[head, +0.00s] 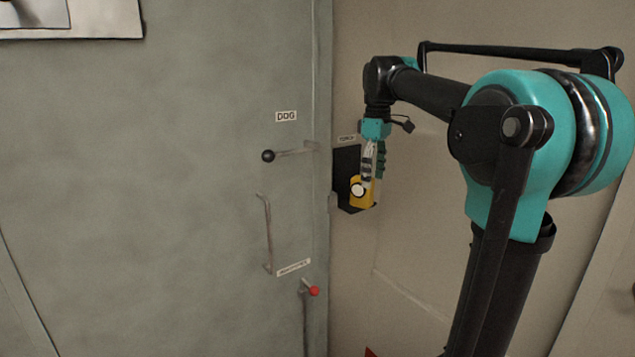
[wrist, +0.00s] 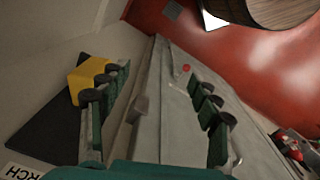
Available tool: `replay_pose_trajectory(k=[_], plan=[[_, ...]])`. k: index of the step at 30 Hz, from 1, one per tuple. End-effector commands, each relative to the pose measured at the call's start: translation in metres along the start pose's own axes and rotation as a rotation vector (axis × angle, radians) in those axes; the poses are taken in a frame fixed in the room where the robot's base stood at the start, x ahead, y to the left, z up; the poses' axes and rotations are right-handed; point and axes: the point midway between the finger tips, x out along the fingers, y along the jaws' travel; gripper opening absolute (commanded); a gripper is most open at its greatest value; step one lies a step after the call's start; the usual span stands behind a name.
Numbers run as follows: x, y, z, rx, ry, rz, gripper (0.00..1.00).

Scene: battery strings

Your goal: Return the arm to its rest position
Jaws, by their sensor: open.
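My arm (head: 430,92) reaches from the right toward the wall in the head view, its end pointing down. My gripper (head: 372,168) is at the black torch holder (head: 346,165) on the beige wall. In the wrist view, my gripper (wrist: 160,80) has its two green fingers spread with nothing between them. A yellow torch (head: 357,201) with a white round face sits at the holder, close to the fingertips. It also shows in the wrist view (wrist: 88,76), behind and outside the left finger. Whether finger and torch touch, I cannot tell.
Left is a grey door (head: 150,180) with a "DOG" label (head: 286,116), a black-knobbed lever (head: 268,156), a pull handle (head: 267,232) and a red-knobbed lever (head: 313,291). The wrist view shows red floor (wrist: 235,65) and a round wooden object (wrist: 275,10).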

Motion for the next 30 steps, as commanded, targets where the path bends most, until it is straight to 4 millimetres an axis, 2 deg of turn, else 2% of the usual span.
replay_pose_trajectory(k=[8,14,17,20,24,27,30], plan=[[0.039,-0.005,0.01,0.101,0.024,0.027,0.63],[0.084,-0.015,0.024,0.221,0.056,0.057,0.63],[0.117,-0.024,0.035,0.304,0.08,0.076,0.63],[0.16,-0.039,0.052,0.416,0.115,0.1,0.63],[0.225,-0.071,0.083,0.596,0.176,0.132,0.63],[0.268,-0.098,0.106,0.717,0.222,0.149,0.63],[0.302,-0.123,0.128,0.823,0.264,0.161,0.63]])
